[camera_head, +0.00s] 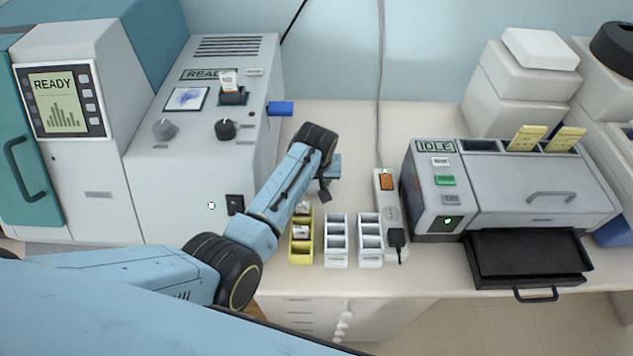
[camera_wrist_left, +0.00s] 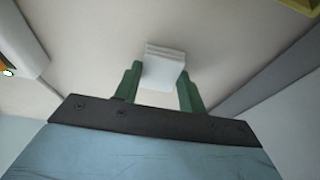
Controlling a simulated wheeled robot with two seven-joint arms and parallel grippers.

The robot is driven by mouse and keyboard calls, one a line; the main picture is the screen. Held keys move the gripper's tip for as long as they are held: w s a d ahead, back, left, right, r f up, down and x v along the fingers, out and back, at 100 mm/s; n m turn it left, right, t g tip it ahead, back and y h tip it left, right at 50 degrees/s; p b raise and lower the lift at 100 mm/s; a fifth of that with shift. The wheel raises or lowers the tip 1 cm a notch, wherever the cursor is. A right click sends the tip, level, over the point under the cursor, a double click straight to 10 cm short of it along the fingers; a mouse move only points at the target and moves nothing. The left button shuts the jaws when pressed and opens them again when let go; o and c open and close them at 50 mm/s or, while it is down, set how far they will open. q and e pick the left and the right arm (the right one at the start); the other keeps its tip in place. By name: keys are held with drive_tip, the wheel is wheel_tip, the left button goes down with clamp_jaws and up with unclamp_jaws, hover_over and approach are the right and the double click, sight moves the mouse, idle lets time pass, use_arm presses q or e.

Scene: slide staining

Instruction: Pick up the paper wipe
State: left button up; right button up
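The paper wipe is a small white layered stack (camera_wrist_left: 164,68); it shows in the left wrist view between my left gripper's two green fingers (camera_wrist_left: 160,82). In the head view my left gripper (camera_head: 327,186) points down over the bench, behind the yellow rack, and the wipe is hidden there. My right gripper is not in view.
A yellow rack (camera_head: 301,252) and two white racks (camera_head: 336,244) (camera_head: 370,243) stand in front of the gripper. A power strip (camera_head: 391,212) is to their right. The READY machine (camera_head: 200,185) is at left, the IDLE machine (camera_head: 540,190) at right. Bare bench (camera_head: 345,125) lies behind.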

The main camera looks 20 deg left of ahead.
use_arm(q)
drive_tip(key=c, duration=0.3)
drive_tip(key=shift+c, duration=0.2)
drive_tip(key=shift+r, duration=0.15)
wheel_tip(320, 180, up, 22)
wheel_tip(320, 180, up, 6)
drive_tip(key=p, duration=0.4)
hover_over(317, 183)
